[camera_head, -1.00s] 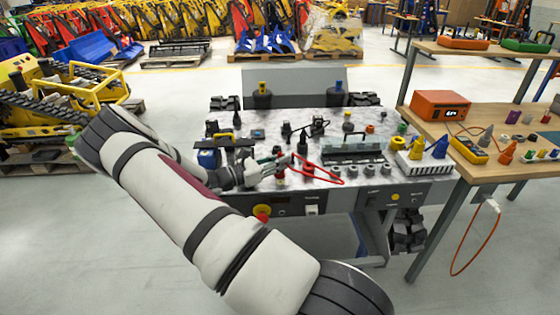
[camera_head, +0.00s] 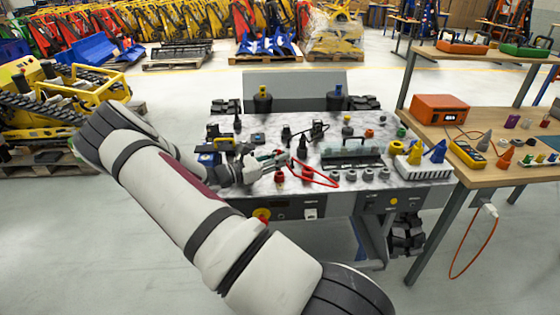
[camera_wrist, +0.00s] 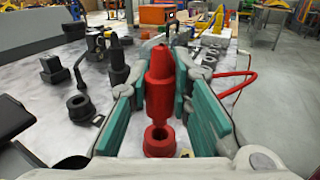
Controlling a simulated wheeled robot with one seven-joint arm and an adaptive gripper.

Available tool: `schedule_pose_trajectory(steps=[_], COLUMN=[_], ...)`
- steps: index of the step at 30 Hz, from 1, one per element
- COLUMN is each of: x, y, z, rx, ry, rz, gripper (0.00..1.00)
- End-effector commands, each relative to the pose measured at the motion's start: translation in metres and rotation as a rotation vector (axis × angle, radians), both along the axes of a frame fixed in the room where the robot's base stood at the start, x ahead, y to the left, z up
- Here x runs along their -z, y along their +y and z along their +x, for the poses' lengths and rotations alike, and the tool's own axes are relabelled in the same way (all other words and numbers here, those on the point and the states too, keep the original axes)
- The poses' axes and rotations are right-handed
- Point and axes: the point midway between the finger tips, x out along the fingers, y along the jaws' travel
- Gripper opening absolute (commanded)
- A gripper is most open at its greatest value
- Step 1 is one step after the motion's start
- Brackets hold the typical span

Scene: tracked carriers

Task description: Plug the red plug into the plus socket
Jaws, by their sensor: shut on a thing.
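My gripper (camera_wrist: 160,105) is shut on the red plug (camera_wrist: 162,85). The plug stands roughly upright between the teal finger pads in the wrist view, with a red cable (camera_wrist: 232,78) off its right side. A red round socket (camera_wrist: 159,141) with a dark hole shows just below the plug's lower end. I cannot tell whether the plug touches it, and no plus mark is readable. A black round socket (camera_wrist: 83,107) stands to its left. In the head view my gripper (camera_head: 274,162) is over the front of the marble-topped cart, near the red socket (camera_head: 279,176).
Black plugs and fittings (camera_wrist: 117,62) stand left of the gripper on the marble top (camera_head: 265,122). A clear-lidded case (camera_head: 352,155) and a row of grey sockets (camera_head: 350,176) are at right. A white block with coloured cones (camera_head: 424,170) sits at the cart's right end.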

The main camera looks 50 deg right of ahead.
Motion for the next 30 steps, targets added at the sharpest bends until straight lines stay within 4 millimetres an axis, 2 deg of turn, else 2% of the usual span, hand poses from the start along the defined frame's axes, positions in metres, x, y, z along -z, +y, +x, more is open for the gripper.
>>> schedule_pose_trajectory(steps=[16,30], x=[-0.026,-0.03], y=[0.0,0.0], z=[0.0,0.0], rx=[0.0,0.0], ry=[-0.001,-0.001], rz=[-0.001,-0.001], gripper=[0.0,0.0])
